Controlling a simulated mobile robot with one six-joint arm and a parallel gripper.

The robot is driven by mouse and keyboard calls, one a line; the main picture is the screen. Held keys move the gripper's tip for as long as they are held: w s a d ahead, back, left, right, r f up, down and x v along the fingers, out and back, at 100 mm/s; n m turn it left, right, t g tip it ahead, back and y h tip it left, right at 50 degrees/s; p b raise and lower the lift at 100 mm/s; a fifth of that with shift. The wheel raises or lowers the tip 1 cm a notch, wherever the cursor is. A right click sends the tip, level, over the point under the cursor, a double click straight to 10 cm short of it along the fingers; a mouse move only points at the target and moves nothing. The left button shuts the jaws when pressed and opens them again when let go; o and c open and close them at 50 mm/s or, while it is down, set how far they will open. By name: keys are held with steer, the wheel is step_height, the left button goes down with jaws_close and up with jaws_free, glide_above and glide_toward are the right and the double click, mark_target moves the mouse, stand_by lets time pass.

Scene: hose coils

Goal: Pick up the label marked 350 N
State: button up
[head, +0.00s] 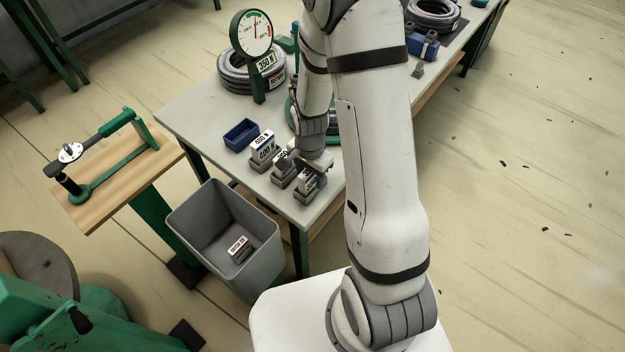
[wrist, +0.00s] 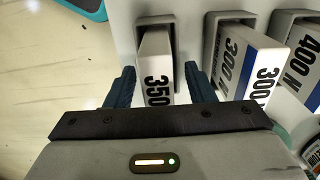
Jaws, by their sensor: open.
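The label marked 350 (wrist: 154,66) is a white block with black print, standing in a grey holder (wrist: 143,22) in the wrist view. My gripper (wrist: 160,74) is open, with one dark blue finger on each side of this label. A gap shows between the label and each finger. In the head view my gripper (head: 310,166) is over the front row of holders on the table, partly covering the labels there. Labels marked 300 N (wrist: 236,58) and 400 N (wrist: 305,62) stand in their own holders to the right in the wrist view.
A blue tray (head: 241,135) is on the grey table (head: 190,112) beside the labels. A dial gauge (head: 252,34) with a 350 N sign stands by a hose coil (head: 233,78). A grey bin (head: 190,222) holding a small label is below the table's front edge.

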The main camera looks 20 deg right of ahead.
jaws_close()
stand_by(0.3)
steer(key=shift+r, duration=0.1)
